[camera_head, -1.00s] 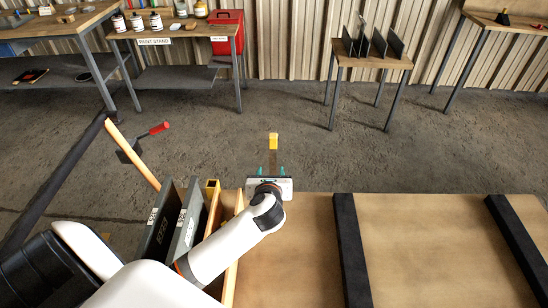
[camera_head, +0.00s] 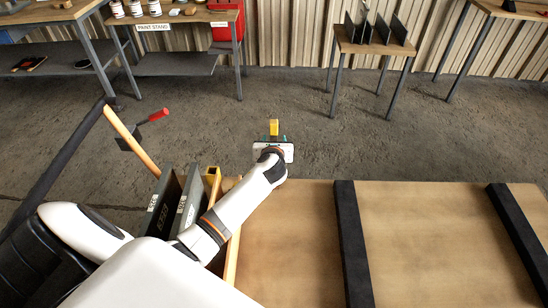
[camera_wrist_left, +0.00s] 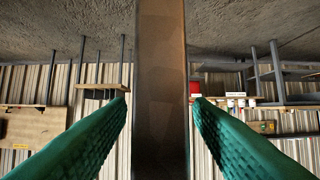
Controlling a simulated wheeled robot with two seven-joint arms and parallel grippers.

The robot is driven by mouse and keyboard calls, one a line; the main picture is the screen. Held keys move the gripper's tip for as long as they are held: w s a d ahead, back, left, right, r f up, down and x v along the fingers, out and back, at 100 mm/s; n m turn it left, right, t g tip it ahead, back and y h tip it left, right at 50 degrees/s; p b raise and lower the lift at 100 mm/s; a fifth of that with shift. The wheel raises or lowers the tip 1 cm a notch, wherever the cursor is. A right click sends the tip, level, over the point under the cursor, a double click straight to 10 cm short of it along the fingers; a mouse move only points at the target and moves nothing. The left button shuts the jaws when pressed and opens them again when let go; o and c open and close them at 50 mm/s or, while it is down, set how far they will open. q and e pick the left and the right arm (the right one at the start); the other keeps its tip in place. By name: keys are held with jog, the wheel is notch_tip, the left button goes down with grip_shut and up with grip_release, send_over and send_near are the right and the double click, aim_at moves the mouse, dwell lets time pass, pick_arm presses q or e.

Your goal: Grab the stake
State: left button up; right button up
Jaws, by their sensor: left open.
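The stake is a brown post with a yellow top (camera_head: 274,127), standing past the far edge of the wooden table. In the left wrist view its brown shaft (camera_wrist_left: 160,60) runs upright through the middle of the picture. My left gripper (camera_head: 274,141) is at the stake, below its yellow top in the head view. Its two green fingers are open, one on each side of the shaft, with a thin gap seen on both sides. The lower part of the stake is hidden behind my gripper in the head view. My right gripper is not in view.
The table (camera_head: 290,240) carries black strips (camera_head: 352,240). Dark labelled panels (camera_head: 163,205) stand in a wooden holder under my left arm. A red-handled tool (camera_head: 152,117) is at the left. A small table (camera_head: 375,45) with a rack stands behind. The floor around the stake is clear.

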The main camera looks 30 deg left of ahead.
pick_arm(q)
jog(key=shift+w+a+f, duration=0.2)
jog(key=shift+w, duration=0.15)
jog(key=shift+r, duration=0.1)
grip_shut()
